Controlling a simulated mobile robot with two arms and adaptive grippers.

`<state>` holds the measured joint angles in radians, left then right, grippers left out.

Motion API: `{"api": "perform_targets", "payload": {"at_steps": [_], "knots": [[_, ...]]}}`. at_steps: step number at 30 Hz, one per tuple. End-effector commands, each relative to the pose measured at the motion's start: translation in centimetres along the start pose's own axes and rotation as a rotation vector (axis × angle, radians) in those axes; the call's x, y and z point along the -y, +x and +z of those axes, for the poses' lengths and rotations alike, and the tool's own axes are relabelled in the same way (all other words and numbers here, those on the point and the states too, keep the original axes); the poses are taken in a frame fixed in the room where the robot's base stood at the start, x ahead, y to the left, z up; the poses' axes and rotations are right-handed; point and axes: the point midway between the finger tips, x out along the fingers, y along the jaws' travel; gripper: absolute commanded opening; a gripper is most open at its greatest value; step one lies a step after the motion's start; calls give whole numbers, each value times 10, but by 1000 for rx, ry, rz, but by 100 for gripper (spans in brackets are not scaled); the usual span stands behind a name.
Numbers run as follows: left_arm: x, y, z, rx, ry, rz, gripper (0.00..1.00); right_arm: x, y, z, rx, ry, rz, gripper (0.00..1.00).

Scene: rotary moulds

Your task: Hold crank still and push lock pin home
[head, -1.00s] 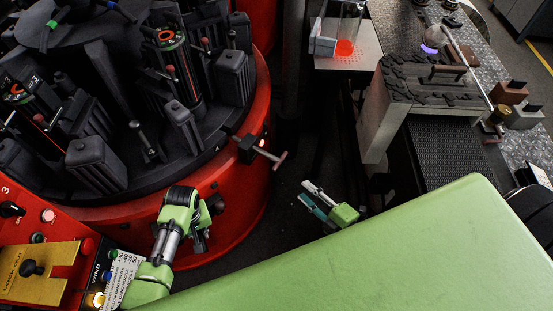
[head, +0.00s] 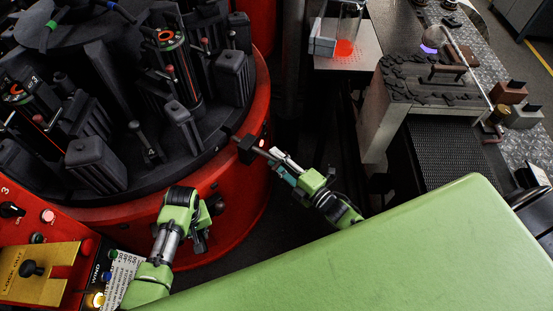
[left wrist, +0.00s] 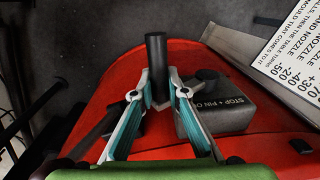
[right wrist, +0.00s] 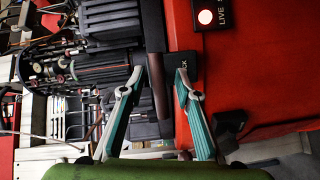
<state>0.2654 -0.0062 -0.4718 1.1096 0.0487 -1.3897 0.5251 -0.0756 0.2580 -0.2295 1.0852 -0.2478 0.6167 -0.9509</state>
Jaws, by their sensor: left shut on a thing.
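My left gripper (left wrist: 160,95) is shut on the upright dark handle of the crank (left wrist: 157,55) in the left wrist view. In the head view, this gripper (head: 203,238) is low against the red rim, and the crank is mostly hidden behind it. The lock pin's dark block, marked LOCK (right wrist: 183,65), is on the rim; it also shows in the head view (head: 248,150). In the head view, the right gripper (head: 279,164) covers most of the handle.
The round red table (head: 225,185) carries several black moulds (head: 97,165). A red control panel (head: 60,225) with a yellow plate is at lower left. A lit lamp marked LIVE (right wrist: 205,17) is beside the lock block.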

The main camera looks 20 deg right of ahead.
Motion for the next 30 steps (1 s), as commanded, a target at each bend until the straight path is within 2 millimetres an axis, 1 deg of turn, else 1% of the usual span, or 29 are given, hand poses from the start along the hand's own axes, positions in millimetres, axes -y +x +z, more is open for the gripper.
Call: {"api": "perform_targets", "payload": {"at_steps": [3,9,10,13,14,20,23,27,30], "knots": [[0,0,-1,-1,0,0,0,1,3,0,0,0,-2,30],[0,0,-1,-1,0,0,0,1,4,0,0,1,-1,30],[0,0,-1,-1,0,0,0,1,3,0,0,1,-1,28],[0,0,-1,-1,0,0,0,0,3,0,0,1,-1,2],[0,0,-1,-1,0,0,0,0,3,0,0,1,-1,0],[0,0,-1,-1,0,0,0,0,6,-1,1,2,-1,0],[0,0,-1,-1,0,0,0,0,17,-4,1,4,1,0],[0,0,0,-1,0,0,0,0,38,-10,2,6,0,0],[0,0,0,-1,0,0,0,1,42,-11,1,5,-3,0]]}}
